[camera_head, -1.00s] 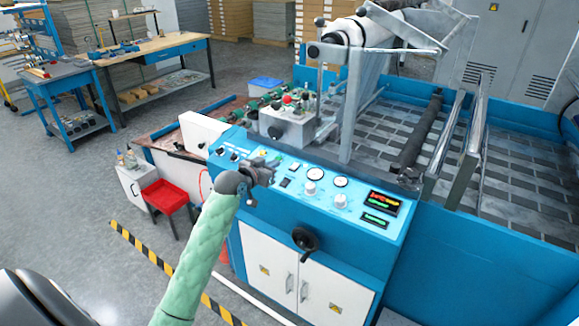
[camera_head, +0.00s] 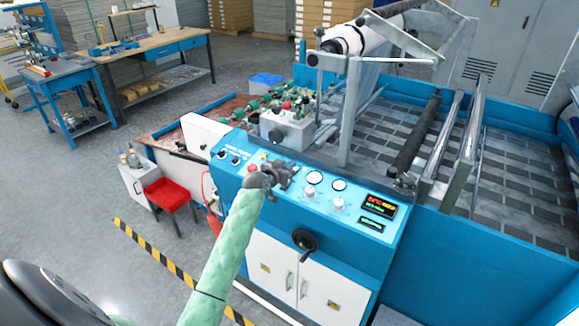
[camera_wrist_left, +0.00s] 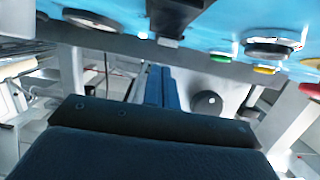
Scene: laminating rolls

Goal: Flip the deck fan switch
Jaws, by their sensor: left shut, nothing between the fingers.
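The blue control panel (camera_head: 352,206) carries knobs, buttons, two round dials and two lit displays. My left gripper (camera_head: 290,168) is over its middle part, just left of the dials, and hides the controls beneath it. In the left wrist view its shut, empty fingers (camera_wrist_left: 160,88) point at a black switch-like part (camera_wrist_left: 170,22) on the blue panel face. I cannot tell whether the fingertips touch it. No label is readable, so I cannot tell which control is the deck fan switch. My right gripper is not in view.
A red button (camera_head: 252,168) and black knobs (camera_head: 235,160) lie left of the gripper. A black handwheel (camera_head: 304,240) sticks out from the panel front.

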